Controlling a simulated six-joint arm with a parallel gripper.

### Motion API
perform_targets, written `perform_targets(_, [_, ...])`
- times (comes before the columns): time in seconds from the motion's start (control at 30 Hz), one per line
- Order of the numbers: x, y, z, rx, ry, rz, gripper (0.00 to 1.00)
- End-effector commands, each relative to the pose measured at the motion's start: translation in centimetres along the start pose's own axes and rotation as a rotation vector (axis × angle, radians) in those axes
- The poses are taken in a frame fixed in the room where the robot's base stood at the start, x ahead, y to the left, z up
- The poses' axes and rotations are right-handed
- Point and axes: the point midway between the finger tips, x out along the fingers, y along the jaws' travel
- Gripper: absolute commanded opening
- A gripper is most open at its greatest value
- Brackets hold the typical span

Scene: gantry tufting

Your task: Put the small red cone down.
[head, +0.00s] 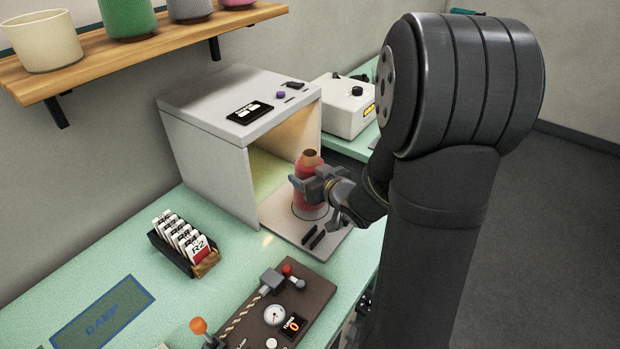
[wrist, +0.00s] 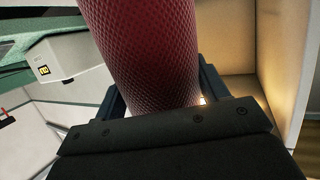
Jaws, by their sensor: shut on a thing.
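The red cone (head: 307,192) is a yarn cone with a tan tip showing at its top. It stands upright at the open front of a white box-shaped booth, over the booth's light floor plate. My gripper (head: 312,184) is shut around its middle from the right. In the wrist view the cone's textured dark-red side (wrist: 150,45) fills the middle, between the two fingers of my gripper (wrist: 165,95). The cone's base looks close to a round mark on the plate; I cannot tell whether it touches.
The white booth (head: 205,135) has walls close behind and left of the cone. Its floor plate (head: 330,238) has dark slots in front. A card rack (head: 180,245), a brown gauge panel (head: 275,310) and a white device (head: 345,108) stand on the green bench.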

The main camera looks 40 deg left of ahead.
Motion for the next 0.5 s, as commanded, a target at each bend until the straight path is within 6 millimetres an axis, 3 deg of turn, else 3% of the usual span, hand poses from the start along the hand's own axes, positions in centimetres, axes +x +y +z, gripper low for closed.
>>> perform_targets(0.1, [0.3, 0.01, 0.96, 0.0, 0.0, -0.001, 0.34])
perform_targets(0.5, [0.42, 0.02, 1.35, 0.0, 0.002, 0.0, 0.34])
